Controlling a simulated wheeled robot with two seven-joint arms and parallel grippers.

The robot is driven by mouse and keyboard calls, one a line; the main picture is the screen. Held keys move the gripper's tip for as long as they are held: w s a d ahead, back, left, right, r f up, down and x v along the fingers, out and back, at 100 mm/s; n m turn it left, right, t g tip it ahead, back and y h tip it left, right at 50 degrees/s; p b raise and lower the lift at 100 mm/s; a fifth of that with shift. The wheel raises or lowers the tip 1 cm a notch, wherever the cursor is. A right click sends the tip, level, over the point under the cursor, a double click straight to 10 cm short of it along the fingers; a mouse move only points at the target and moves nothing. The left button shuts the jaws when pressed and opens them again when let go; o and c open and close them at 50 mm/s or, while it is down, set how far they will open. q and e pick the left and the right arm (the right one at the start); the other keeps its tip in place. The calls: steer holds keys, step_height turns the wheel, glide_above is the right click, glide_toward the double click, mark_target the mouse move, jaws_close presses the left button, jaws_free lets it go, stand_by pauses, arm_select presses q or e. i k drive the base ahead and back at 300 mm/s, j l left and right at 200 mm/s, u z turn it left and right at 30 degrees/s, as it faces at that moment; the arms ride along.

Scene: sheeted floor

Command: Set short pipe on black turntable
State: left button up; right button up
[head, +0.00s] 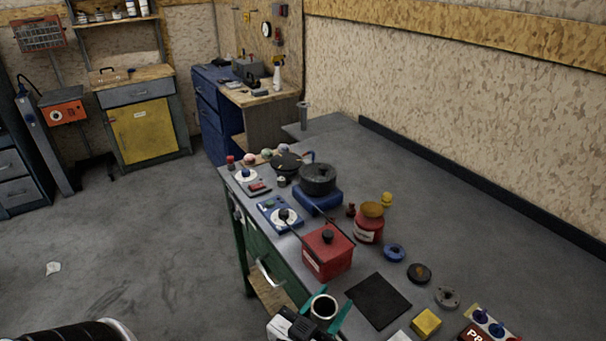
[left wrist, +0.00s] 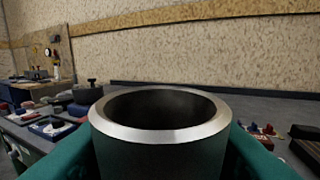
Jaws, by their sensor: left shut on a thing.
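My left gripper (head: 322,312), with teal fingers, is shut on a short grey metal pipe (head: 324,304), which stands upright with its open end up. In the left wrist view the pipe (left wrist: 158,148) fills the middle, with a finger on each side; its lower end is hidden. The gripper is at the near left edge of the workbench, in front of the red box. A round black drum-like piece on a blue base (head: 318,179), perhaps the black turntable, stands farther back on the bench, apart from the pipe. My right gripper is not in view.
The red box (head: 327,252) with a black knob stands between the pipe and the black round piece. A red jar (head: 369,228), a black square mat (head: 378,301), a yellow block (head: 426,323) and several small discs lie to the right. The bench's back right is clear.

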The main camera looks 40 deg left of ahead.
mark_target(287, 160)
steer(key=i+j, duration=0.15)
steer(key=j, duration=0.25)
steer(key=i+j, duration=0.15)
steer(key=j, duration=0.25)
steer(key=i+j, duration=0.15)
steer(key=j, duration=0.25)
steer(key=i+j, duration=0.15)
steer(key=j, duration=0.2)
steer(key=i+j, duration=0.15)
steer(key=j, duration=0.25)
steer(key=i+j, duration=0.15)
steer(key=j, duration=0.25)
steer(key=i+j+u, duration=0.1)
steer(key=j, duration=0.3)
